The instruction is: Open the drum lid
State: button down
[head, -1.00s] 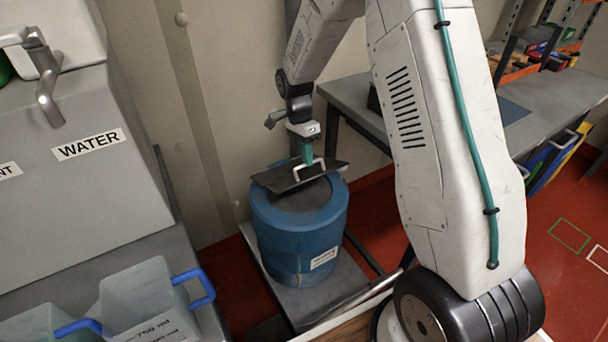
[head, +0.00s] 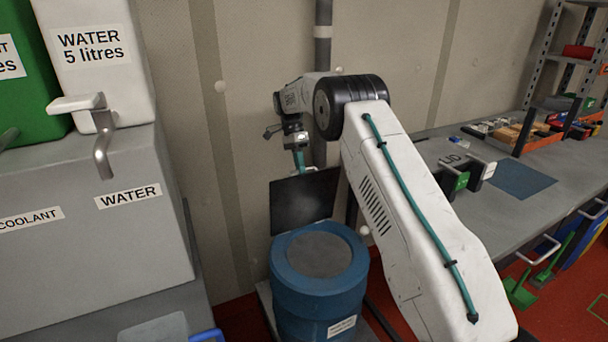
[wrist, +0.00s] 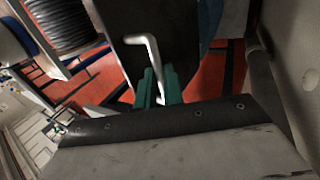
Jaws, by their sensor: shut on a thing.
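The blue drum (head: 318,292) stands at the lower middle of the head view, with a dark grey round top face (head: 312,252). Its dark square lid (head: 304,200) stands nearly upright at the drum's back edge. My gripper (head: 300,165) is at the lid's upper edge. In the wrist view my gripper's teal fingers (wrist: 155,88) are shut on the pale lid handle (wrist: 150,48), which is fixed to the dark lid panel (wrist: 180,30). The fingertips are partly hidden in the head view.
A grey cabinet (head: 80,235) with WATER and COOLANT labels stands to the left, with a white water container (head: 95,55) on top. A workbench (head: 470,185) with bins is at the right. The wall and a vertical pipe (head: 323,60) are close behind the drum.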

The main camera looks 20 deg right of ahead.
jog(key=shift+w+f, duration=0.3)
jog(key=shift+w, duration=0.35)
jog(key=shift+w+f, duration=0.3)
jog(key=shift+w, duration=0.3)
jog(key=c, duration=1.5)
grip_release()
jog(key=shift+w+f, duration=0.1)
jog(key=shift+w, duration=0.05)
jog(key=s+a+r, duration=0.1)
jog(key=s+r, duration=0.1)
jog(key=s, duration=0.6)
jog(key=s+a+r, duration=0.1)
jog(key=s+r, duration=0.2)
jog(key=s, duration=0.5)
jog(key=shift+r, duration=0.15)
